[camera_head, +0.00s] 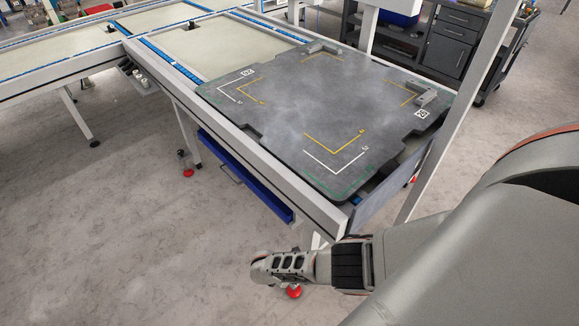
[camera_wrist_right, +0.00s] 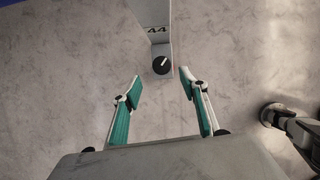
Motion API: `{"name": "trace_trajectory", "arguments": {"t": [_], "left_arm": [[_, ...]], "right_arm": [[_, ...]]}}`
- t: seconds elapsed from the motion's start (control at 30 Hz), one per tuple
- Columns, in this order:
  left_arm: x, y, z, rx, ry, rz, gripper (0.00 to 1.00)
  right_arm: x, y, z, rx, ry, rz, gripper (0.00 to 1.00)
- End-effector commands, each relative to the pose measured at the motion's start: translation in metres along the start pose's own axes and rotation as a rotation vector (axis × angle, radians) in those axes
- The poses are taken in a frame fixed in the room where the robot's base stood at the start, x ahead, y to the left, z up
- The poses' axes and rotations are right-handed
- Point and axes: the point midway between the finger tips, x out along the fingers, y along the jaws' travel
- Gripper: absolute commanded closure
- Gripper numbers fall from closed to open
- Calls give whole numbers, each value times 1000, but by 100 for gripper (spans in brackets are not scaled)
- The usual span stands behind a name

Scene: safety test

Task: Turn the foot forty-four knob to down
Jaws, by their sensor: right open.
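In the right wrist view, a round black knob (camera_wrist_right: 161,64) with a white pointer line sits at the end of a grey post marked 44 (camera_wrist_right: 157,29). The pointer line tilts toward the upper right. My right gripper (camera_wrist_right: 160,82) is open and empty. Its two green-and-white fingers stand left and right of the knob, nearer the camera, and do not appear to touch it. In the head view, my right arm reaches low beside the table's near end; the knob cannot be made out there. My left gripper is in neither view.
A conveyor table (camera_head: 290,182) carries a dark grey plate (camera_head: 300,108). Red feet (camera_head: 188,172) stand under the table, with one (camera_head: 293,291) near my arm. A blue drawer (camera_head: 243,178) hangs under the side. A dark round-ended part (camera_wrist_right: 275,115) lies right of the gripper.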

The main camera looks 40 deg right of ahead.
Motion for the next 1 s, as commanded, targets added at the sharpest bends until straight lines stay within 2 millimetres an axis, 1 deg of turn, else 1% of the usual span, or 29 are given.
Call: {"name": "trace_trajectory", "arguments": {"t": [0.03, 0.17, 0.3, 0.4, 0.5, 0.6, 0.73, 0.87, 0.9, 0.97, 1.0], "left_arm": [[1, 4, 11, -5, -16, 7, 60], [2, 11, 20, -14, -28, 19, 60], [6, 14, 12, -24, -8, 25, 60], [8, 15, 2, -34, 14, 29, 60], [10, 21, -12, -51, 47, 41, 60], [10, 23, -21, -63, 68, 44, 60], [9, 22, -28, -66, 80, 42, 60], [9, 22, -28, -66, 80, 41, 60], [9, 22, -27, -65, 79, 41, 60], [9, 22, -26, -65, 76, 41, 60], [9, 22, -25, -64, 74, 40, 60]], "right_arm": [[12, -7, -3, -4, 1, -11, 57], [35, -11, -6, -5, 2, -17, 57], [56, -12, -5, -5, 2, -18, 57], [66, -10, -5, -3, 3, -15, 57], [71, -8, -4, -2, 2, -11, 57], [73, -5, -2, -1, 2, -7, 57], [72, -3, -1, 1, 1, -4, 57], [72, -2, -1, 2, 1, -2, 57], [72, -2, -1, 2, 1, -3, 62], [72, -2, -1, 2, 1, -3, 77], [72, -2, -1, 2, 1, -3, 88]]}}
